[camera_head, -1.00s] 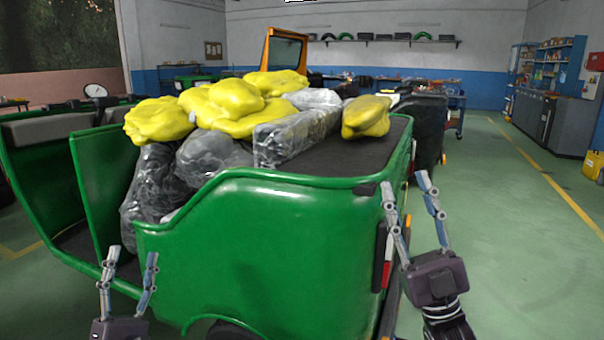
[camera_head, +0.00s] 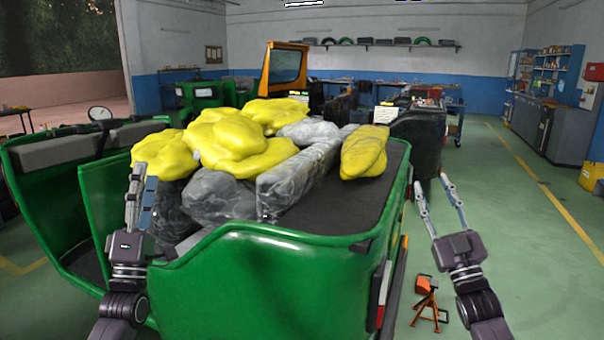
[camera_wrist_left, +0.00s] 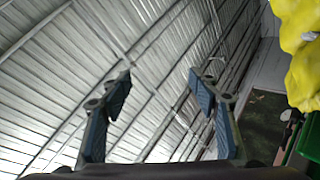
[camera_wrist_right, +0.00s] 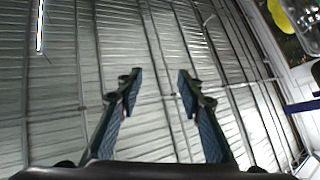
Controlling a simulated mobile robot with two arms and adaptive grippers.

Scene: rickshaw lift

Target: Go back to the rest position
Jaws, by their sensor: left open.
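My left gripper (camera_head: 141,188) points up in front of the left part of the green rickshaw (camera_head: 265,290), before its load. In the left wrist view its two fingers (camera_wrist_left: 160,85) are apart with nothing between them. My right gripper (camera_head: 434,190) points up just right of the rickshaw's rear corner, over the floor. In the right wrist view its fingers (camera_wrist_right: 158,85) are apart and empty. Both wrist views look up at the metal roof. Yellow sacks (camera_head: 235,140) and grey plastic-wrapped bundles (camera_head: 218,196) lie in the rickshaw.
An orange jack stand (camera_head: 427,300) is on the floor between the rickshaw and my right arm. A black cart (camera_head: 420,138) stands behind the rickshaw. Blue shelves (camera_head: 557,75) and grey cabinets (camera_head: 565,130) line the right wall. The green floor at right is free.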

